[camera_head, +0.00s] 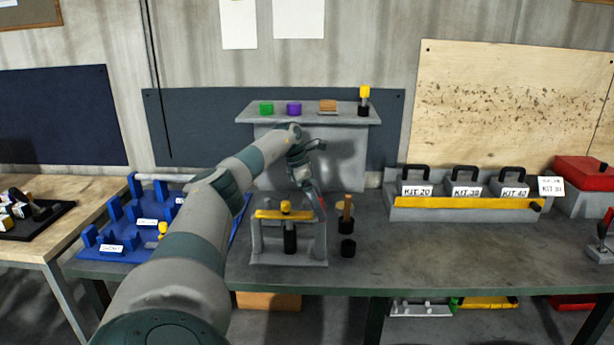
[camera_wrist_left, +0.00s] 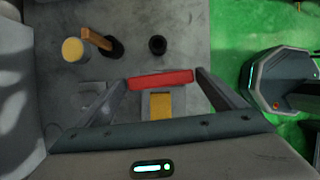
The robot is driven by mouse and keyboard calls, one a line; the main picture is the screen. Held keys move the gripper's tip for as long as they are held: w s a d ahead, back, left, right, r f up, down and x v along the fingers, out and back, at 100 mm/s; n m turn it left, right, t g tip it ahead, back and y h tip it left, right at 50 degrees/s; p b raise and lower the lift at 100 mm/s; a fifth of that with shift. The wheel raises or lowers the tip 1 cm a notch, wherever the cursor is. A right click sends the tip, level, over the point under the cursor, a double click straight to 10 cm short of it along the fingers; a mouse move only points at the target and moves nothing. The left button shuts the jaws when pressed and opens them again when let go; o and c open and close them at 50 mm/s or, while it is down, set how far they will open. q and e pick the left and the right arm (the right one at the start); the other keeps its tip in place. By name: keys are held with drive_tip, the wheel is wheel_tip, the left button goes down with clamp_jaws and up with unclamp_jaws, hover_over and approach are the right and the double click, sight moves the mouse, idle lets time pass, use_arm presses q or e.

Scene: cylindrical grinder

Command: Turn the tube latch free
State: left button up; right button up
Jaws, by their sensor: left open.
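The tube stand (camera_head: 319,250) is a grey frame on the bench with a yellow bar (camera_head: 268,214) across its top. A dark tube (camera_head: 290,242) with a yellow top stands upright in it. A red latch bar (camera_wrist_left: 160,79) lies at the stand's right end, beside the end of a yellow strip (camera_wrist_left: 160,106). My left gripper (camera_head: 320,200) is over that end. In the left wrist view its fingers (camera_wrist_left: 162,77) are apart, one at each end of the red bar. I cannot tell whether they touch it. My right gripper is in no view.
A black cup (camera_head: 348,248) and a wooden-handled piece (camera_head: 348,212) stand just right of the stand. Left is a blue rack (camera_head: 115,240), partly behind my arm. Behind is a grey shelf (camera_head: 350,120); right, a kit tray (camera_head: 430,214).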

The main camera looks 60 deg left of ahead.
use_arm(q)
drive_tip(key=b+v, duration=0.1)
drive_tip(key=v, duration=1.6)
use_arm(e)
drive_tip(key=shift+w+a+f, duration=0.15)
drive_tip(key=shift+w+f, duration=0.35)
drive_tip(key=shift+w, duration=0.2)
